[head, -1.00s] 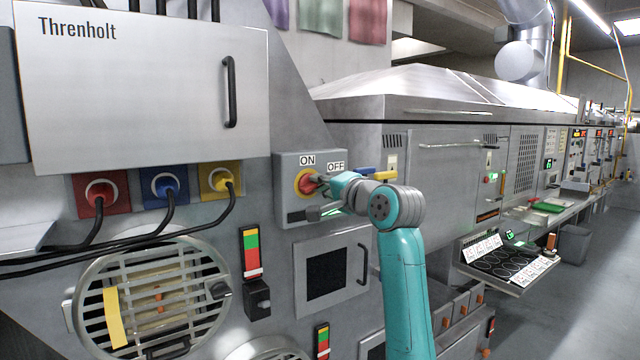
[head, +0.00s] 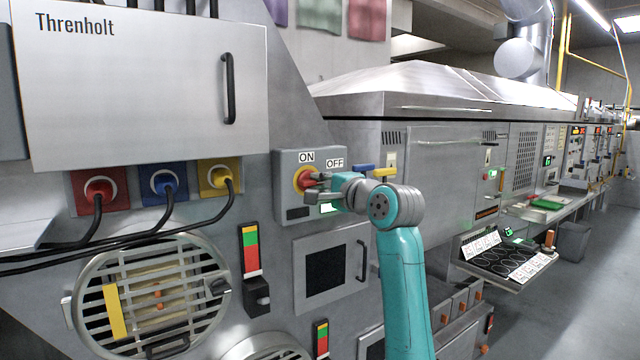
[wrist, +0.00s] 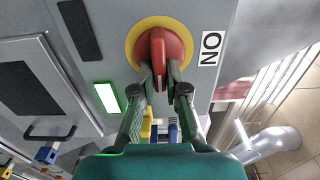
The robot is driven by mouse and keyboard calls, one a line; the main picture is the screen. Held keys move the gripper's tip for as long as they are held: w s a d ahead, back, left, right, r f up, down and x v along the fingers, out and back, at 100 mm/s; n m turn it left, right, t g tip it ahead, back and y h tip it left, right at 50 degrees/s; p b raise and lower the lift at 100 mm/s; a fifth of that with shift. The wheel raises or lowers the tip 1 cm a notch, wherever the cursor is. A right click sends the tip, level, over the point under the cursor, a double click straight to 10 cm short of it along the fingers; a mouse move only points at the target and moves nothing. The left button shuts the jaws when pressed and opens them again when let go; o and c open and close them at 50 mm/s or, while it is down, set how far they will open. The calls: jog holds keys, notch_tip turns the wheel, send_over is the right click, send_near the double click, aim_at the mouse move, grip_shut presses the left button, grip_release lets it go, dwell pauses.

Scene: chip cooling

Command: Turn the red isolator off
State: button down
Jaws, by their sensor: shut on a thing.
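The red isolator (head: 308,180) is a red rotary knob on a yellow ring, set in a grey box (head: 285,163) with ON and OFF labels above it. In the wrist view, the red knob (wrist: 158,50) has a raised handle bar. My gripper (wrist: 159,72) has its two fingers on either side of this bar and is shut on it. In the head view, my gripper (head: 316,189) reaches the knob from the right and hides part of it. The handle bar points along the gripper's approach in the wrist view, with the ON label to its right.
A lit green-white indicator (wrist: 106,97) is beside the knob. Red, blue and yellow plugs (head: 163,184) with black cables are to the left. A cabinet door (head: 140,80) marked Threnholt is above them. A panel with a dark window (head: 327,272) is below the isolator box.

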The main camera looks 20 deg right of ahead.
jog(key=shift+f, duration=0.1)
jog(key=c, duration=1.2)
grip_release()
jog(key=shift+s+d, duration=0.1)
jog(key=shift+s, duration=0.05)
jog(key=v, duration=1.1)
jog(key=shift+s, duration=0.3)
jog(key=shift+d, duration=0.1)
